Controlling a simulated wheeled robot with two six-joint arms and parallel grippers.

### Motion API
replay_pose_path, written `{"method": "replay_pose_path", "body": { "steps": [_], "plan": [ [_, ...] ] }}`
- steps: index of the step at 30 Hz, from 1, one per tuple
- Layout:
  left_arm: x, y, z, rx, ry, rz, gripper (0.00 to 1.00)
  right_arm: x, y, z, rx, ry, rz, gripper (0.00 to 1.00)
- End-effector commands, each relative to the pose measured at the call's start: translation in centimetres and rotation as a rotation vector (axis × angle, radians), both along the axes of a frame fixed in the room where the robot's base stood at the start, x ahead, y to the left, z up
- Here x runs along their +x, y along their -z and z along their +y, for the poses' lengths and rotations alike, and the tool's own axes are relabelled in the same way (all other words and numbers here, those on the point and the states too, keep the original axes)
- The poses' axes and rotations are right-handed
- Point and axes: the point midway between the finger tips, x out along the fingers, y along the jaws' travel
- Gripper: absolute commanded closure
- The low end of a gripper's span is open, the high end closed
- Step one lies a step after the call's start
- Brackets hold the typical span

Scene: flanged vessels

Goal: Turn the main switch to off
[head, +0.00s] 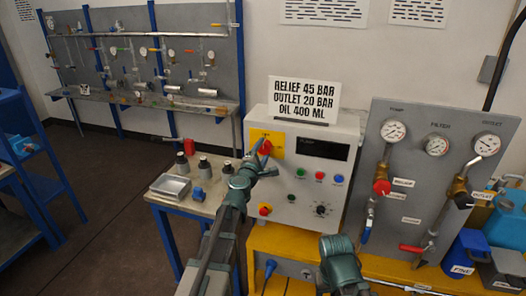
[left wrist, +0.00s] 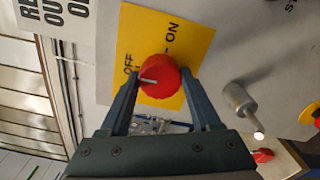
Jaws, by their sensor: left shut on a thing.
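The main switch is a round red knob (left wrist: 160,77) on a yellow plate (left wrist: 192,45) marked OFF and ON. In the left wrist view its white mark points left, close to the OFF lettering. In the head view the knob (head: 265,147) is on the upper left of the grey control box (head: 310,205). My left gripper (left wrist: 160,88) is shut on the knob, with one finger on each side of it; it also shows in the head view (head: 264,158). My right gripper does not show; only a teal part of my right arm is at the bottom.
The box has a dark display (head: 322,149), coloured buttons and a red stop button (head: 265,210). A sign (head: 305,99) stands on top. A gauge panel (head: 437,180) is at the right. A side table (head: 205,205) at the left holds a metal tray (head: 171,186).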

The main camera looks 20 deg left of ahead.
Motion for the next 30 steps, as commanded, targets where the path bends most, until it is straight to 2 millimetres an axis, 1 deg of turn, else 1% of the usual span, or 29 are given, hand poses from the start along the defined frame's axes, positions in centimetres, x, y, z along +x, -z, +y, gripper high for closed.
{"method": "replay_pose_path", "body": {
  "steps": [14, 15, 19, 20, 30],
  "plan": [
    [-0.17, 0.07, 0.01, -0.013, -0.001, 0.001, 0.92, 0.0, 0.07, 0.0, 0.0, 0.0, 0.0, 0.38],
    [-0.17, 0.08, 0.01, -0.013, 0.0, 0.0, 0.32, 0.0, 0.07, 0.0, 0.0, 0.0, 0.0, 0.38],
    [-0.14, 0.06, 0.0, -0.012, 0.0, 0.0, 0.09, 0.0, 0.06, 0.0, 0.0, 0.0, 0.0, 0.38],
    [-0.13, 0.05, 0.01, -0.012, 0.0, 0.0, 0.06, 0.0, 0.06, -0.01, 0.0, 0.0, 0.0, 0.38],
    [-0.19, 0.02, 0.0, -0.011, 0.0, 0.0, 0.06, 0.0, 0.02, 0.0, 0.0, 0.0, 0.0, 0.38]
  ]
}}
